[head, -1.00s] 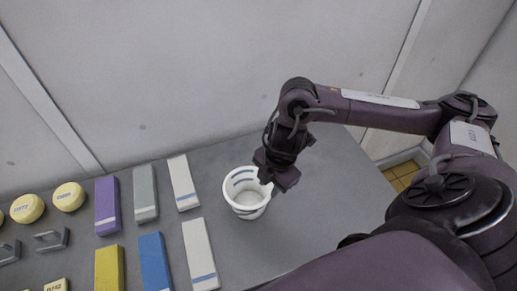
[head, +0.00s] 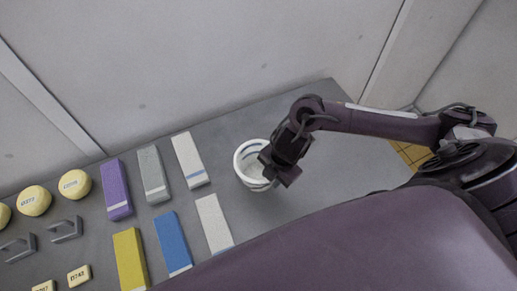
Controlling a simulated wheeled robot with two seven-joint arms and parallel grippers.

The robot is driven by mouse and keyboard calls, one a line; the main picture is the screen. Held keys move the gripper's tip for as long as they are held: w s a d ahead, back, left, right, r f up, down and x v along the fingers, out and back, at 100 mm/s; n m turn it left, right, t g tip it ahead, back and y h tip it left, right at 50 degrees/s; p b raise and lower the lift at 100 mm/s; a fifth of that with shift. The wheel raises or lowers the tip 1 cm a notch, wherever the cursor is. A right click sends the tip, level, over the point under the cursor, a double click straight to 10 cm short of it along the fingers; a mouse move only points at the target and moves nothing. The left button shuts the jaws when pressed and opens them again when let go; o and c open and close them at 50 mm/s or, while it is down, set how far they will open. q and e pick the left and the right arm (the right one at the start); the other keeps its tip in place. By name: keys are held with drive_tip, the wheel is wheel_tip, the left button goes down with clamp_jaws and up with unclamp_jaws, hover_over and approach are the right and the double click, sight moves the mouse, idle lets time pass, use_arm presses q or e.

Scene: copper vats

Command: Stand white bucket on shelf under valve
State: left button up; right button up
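The white bucket (head: 242,161) stands on the grey table, right of the coloured blocks. It is open at the top, with dark bands on its wall. My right gripper (head: 270,178) is at the bucket's right rim, and its fingers overlap the rim and part of the inside. The dark gripper body hides its fingertips, so I cannot tell whether they are closed on the rim. My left gripper is out of view. Neither the shelf nor the valve is in view.
Several blocks, among them white (head: 190,160), purple (head: 115,190), blue (head: 172,243) and yellow (head: 130,260), lie left of the bucket. Yellow round pieces (head: 75,184) and grey handles (head: 66,230) are farther left. A pale wall (head: 200,60) stands behind the grey table (head: 330,165).

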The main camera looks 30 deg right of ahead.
drive_tip(key=shift+f, duration=0.65)
clamp_jaws()
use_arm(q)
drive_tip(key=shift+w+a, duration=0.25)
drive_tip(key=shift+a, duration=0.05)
